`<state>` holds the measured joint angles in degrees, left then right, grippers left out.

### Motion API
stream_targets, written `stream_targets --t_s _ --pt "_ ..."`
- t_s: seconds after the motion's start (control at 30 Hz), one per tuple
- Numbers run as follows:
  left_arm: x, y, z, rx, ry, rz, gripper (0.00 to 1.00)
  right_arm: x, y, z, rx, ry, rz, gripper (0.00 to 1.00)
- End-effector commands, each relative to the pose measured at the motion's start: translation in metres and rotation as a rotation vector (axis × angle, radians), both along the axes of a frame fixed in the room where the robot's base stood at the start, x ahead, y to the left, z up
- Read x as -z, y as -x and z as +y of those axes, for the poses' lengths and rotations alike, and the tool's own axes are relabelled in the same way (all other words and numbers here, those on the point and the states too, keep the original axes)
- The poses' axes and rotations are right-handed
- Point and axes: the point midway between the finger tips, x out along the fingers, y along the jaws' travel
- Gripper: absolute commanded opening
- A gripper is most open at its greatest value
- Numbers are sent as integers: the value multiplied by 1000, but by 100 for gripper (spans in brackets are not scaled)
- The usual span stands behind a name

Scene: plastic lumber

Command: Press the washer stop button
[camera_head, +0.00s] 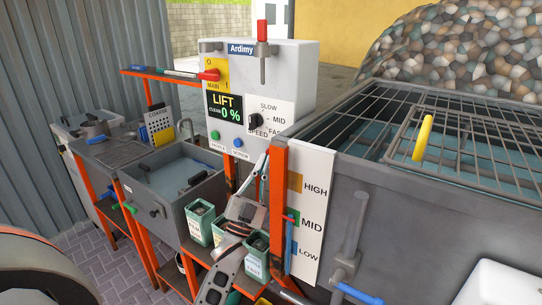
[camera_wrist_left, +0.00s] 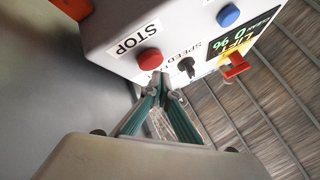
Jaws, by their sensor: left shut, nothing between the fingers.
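The red stop button (camera_wrist_left: 150,59) sits beside the STOP label (camera_wrist_left: 137,38) on the white control box in the left wrist view. In the head view I cannot make this button out. My left gripper (camera_head: 262,163) reaches up from below to the lower right part of the control box (camera_head: 290,65). In the left wrist view the left gripper (camera_wrist_left: 164,87) has its green fingers shut and empty. The fingertips are close to the red button, just below it in the picture. I see a small gap there, and cannot tell the depth. My right gripper is not in view.
The box also carries a blue button (camera_head: 237,142), a green button (camera_head: 215,135), a speed knob (camera_head: 255,120) and a red main switch (camera_head: 209,75). An orange post (camera_head: 278,195) stands close right of the gripper. Green containers (camera_head: 201,222) stand below. A grated tank (camera_head: 430,165) fills the right.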

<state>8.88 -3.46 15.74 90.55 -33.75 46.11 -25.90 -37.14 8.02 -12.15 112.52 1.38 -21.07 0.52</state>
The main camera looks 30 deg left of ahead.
Motion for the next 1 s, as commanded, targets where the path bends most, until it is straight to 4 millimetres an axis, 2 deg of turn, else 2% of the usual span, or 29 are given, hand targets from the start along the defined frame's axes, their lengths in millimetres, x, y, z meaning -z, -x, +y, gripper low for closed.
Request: stream_targets --t_s 0.33,1.0 --pt "1 -8 -1 1 1 0 0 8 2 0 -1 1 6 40" --pt "0 -12 -1 0 0 0 0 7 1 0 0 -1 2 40"
